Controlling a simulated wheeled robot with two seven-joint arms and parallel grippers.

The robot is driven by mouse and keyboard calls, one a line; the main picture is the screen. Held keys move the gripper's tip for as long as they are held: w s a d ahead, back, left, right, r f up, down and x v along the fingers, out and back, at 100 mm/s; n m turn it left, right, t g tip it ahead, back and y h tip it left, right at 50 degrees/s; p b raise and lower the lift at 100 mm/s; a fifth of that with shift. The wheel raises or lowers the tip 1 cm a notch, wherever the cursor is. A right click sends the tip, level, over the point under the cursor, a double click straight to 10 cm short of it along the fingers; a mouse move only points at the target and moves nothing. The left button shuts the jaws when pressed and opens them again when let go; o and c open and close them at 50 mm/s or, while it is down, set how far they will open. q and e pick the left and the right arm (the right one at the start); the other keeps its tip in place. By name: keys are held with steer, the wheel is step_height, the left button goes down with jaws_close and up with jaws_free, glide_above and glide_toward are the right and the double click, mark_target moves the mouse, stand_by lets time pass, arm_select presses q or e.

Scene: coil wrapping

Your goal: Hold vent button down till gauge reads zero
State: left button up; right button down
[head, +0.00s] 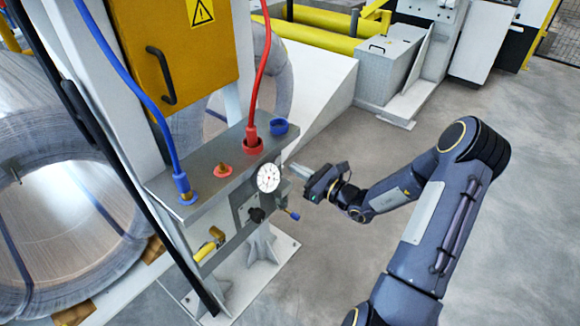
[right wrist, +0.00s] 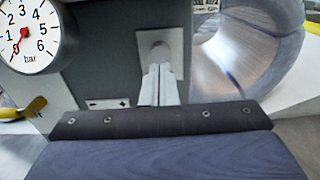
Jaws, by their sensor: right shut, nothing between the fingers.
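The pressure gauge (head: 268,178) is a white round dial on the grey valve panel (head: 232,228). Its face, marked in bar, is large in the right wrist view (right wrist: 28,34); the red needle points down and left, near the low end of the scale. My right gripper (head: 296,171) is shut and empty, just right of the gauge. In the right wrist view its closed fingers (right wrist: 158,85) point at a pale square plate (right wrist: 160,48) on the panel. The vent button cannot be made out, and contact is unclear. My left gripper is out of view.
A red hose (head: 262,75) and a blue hose (head: 130,85) plug into the panel's top. A yellow lever (head: 209,246) and a blue-tipped handle (head: 290,213) stick out in front. Wire coils (head: 70,210) stand left. The floor at right is clear around my arm.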

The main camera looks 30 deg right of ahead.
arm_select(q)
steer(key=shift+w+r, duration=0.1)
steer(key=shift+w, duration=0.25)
arm_select(e)
steer(key=v, duration=0.8)
steer(key=shift+d+f, duration=0.2)
steer(key=shift+f, duration=0.05)
steer(key=shift+w, duration=0.1)
